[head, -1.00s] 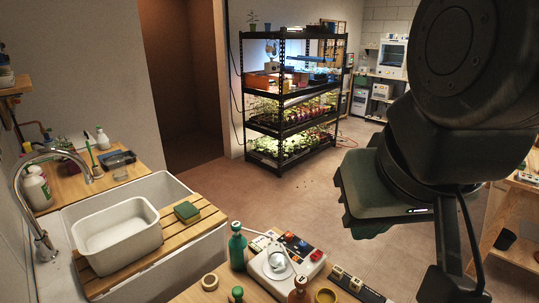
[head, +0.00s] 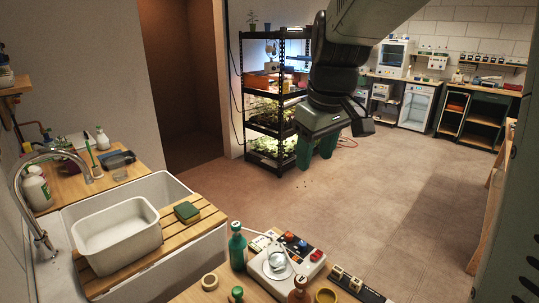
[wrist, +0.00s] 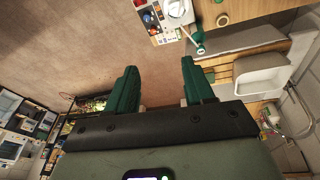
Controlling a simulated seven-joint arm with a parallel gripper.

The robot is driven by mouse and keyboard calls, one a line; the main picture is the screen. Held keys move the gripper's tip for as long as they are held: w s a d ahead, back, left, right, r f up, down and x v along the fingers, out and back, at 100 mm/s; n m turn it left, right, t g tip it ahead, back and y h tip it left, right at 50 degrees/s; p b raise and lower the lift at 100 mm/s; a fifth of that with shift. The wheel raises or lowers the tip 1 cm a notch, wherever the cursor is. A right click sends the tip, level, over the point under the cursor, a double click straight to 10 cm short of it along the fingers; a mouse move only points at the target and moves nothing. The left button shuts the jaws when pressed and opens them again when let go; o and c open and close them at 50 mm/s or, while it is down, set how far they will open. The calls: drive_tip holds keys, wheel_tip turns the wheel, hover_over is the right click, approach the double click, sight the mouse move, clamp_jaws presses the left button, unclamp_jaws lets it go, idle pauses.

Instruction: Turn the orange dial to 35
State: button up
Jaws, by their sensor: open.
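A white device (head: 284,272) with a dark panel (head: 299,244) stands on the wooden bench at the bottom of the head view. The panel carries small orange and other coloured spots, too small to tell which is the orange dial or what it reads. The device also shows at the top of the wrist view (wrist: 168,38), with blue and reddish round spots on its panel (wrist: 150,18). My gripper (head: 316,157) hangs in the air in front of the rack, well above and apart from the device. In the wrist view its green fingers (wrist: 159,66) are apart and empty.
A sink with a white basin (head: 118,236) is further left. The seedling rack (head: 262,35) stands behind; open floor lies between.

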drive_tip(key=w+a+f+n+g, duration=0.1)
drive_tip(key=w+f+n, duration=0.2)
drive_tip(key=w+f, duration=0.7)
drive_tip(key=n+g, duration=0.2)
drive_tip(key=n, duration=0.3)
approach(288, 234)
drive_tip(key=shift+h, duration=0.3)
drive_tip(key=f, duration=0.8)
drive_tip(key=shift+a+f, duration=0.2)
drive_tip(key=shift+f, duration=0.15)
clamp_jaws()
